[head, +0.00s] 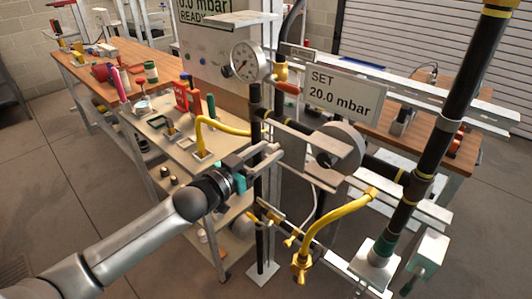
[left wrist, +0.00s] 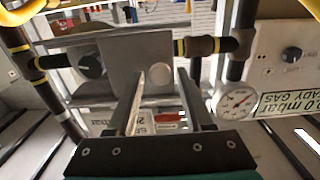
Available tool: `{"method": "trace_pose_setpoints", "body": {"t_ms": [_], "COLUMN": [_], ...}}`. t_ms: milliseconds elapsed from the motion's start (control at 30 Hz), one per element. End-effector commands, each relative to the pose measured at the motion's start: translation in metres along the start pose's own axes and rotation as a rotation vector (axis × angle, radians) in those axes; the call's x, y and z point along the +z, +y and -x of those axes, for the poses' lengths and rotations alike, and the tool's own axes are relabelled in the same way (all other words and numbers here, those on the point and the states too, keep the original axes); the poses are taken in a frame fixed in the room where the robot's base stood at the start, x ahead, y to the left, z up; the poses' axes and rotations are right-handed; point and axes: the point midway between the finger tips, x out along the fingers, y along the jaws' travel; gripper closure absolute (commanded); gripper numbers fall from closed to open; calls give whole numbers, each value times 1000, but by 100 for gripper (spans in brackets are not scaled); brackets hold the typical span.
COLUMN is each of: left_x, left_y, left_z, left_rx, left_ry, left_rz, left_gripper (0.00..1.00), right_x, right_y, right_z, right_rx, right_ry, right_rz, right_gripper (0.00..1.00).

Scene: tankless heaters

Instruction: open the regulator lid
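The regulator (head: 338,146) is a grey round-bodied unit on the dark pipe, right of centre in the head view, beside the "SET 20.0 mbar" sign (head: 345,95). In the left wrist view, a flat grey plate with a pale round disc (left wrist: 160,75) lies beyond the fingers; I cannot tell whether it is the lid. A dark round knob (left wrist: 91,66) sits to its left. My left gripper (head: 268,152) is just left of the regulator. Its fingers (left wrist: 161,82) are apart with nothing seen held; contact with the plate is unclear. My right gripper is not in view.
A pressure gauge (head: 246,61) stands above the gripper. Yellow bent pipes (head: 338,220) and a tall black pipe (head: 449,125) surround the regulator. A shelf cart (head: 160,125) with bottles and tools is behind. Open floor (head: 60,190) lies at left.

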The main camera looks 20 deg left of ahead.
Motion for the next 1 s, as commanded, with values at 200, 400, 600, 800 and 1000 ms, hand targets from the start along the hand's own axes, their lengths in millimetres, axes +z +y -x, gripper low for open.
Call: {"method": "trace_pose_setpoints", "body": {"t_ms": [200,400,600,800,1000], "left_x": [0,0,0,0,0], "left_y": [0,1,1,1,1], "left_z": [0,2,19,46,72], "left_rx": [1,1,1,1,1], "left_ry": [1,1,-1,-2,-2], "left_rz": [0,0,1,1,1], "left_gripper": [36,36,36,36,36], "right_x": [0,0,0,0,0], "right_y": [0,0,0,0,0], "right_z": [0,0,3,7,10], "right_rx": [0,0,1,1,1], "right_ry": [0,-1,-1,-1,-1], "right_rz": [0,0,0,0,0], "right_gripper": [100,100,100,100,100]}}
